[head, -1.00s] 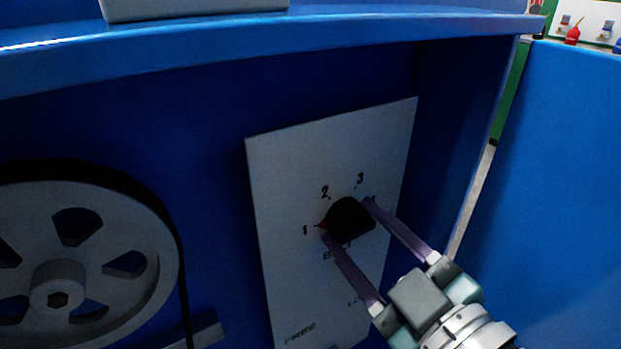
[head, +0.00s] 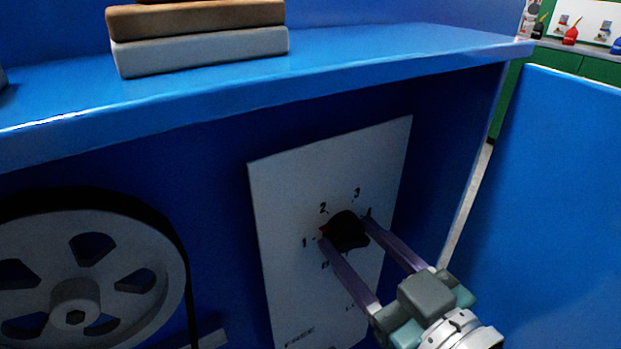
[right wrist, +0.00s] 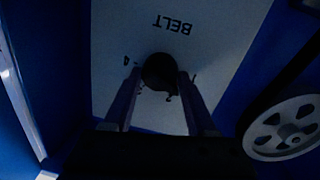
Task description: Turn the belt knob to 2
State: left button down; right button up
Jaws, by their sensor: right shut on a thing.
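The black belt knob (head: 346,232) sits on a light grey panel (head: 283,210) with numbers around it; 1, 2 and 3 are readable in the head view. Its red pointer tip (head: 322,231) shows at the knob's left edge, between 1 and 2. My right gripper (head: 344,228) is shut on the knob, one finger on each side. In the right wrist view the knob (right wrist: 158,72) lies between both fingers, below the upside-down word BELT. The fingers partly cover the lettering. My left gripper is not in view.
A grey spoked pulley (head: 75,285) with a black belt stands left of the panel. A blue shelf (head: 400,62) overhangs the panel and carries stacked blocks (head: 200,50). A blue side wall or door (head: 560,190) stands close on the right.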

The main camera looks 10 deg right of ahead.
jog(key=m+p, duration=0.1)
jog(key=m, duration=0.2)
jog(key=shift+r, duration=0.1)
jog(key=shift+d+m+g, duration=0.1)
jog(key=shift+m+g, duration=0.3)
jog(key=shift+m, duration=1.2)
jog(key=shift+p, duration=0.3)
jog(key=o, duration=1.4)
jog(key=shift+c, duration=0.2)
jog(key=f+p+v, duration=0.1)
jog(key=p+v, duration=0.1)
jog(key=v, duration=0.7)
jog(key=shift+s+d+r, duration=0.25)
jog(key=shift+s+r, duration=0.15)
jog(key=shift+r, duration=0.05)
